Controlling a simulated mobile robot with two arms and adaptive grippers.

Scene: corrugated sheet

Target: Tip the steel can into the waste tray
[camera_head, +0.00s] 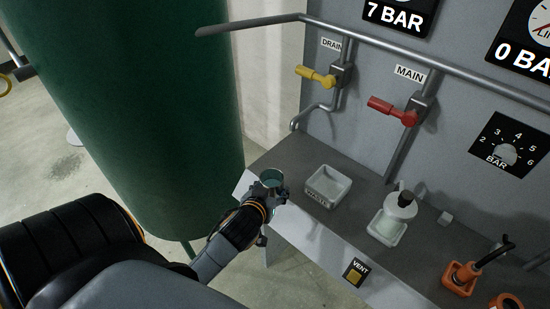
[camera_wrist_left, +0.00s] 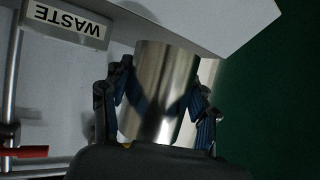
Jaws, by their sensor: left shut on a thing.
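The steel can (camera_head: 271,175) is in my left gripper (camera_head: 272,189), near the left front corner of the bench in the head view. Its open top shows a teal inside; I cannot tell whether that is liquid. The can looks about upright. In the left wrist view the shiny can (camera_wrist_left: 160,88) stands between the two fingers of my left gripper (camera_wrist_left: 160,105), which are shut on it. The waste tray (camera_head: 318,197) is a pale square tray on the bench, right of the can and apart from it. Its WASTE label (camera_wrist_left: 66,24) also shows in the wrist view.
A large green tank (camera_head: 140,90) stands left of the bench. A yellow DRAIN handle (camera_head: 315,76) and red MAIN handle (camera_head: 392,109) are on the wall behind. A white bottle (camera_head: 400,207), a second tray (camera_head: 386,228) and an orange object (camera_head: 462,276) are farther right.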

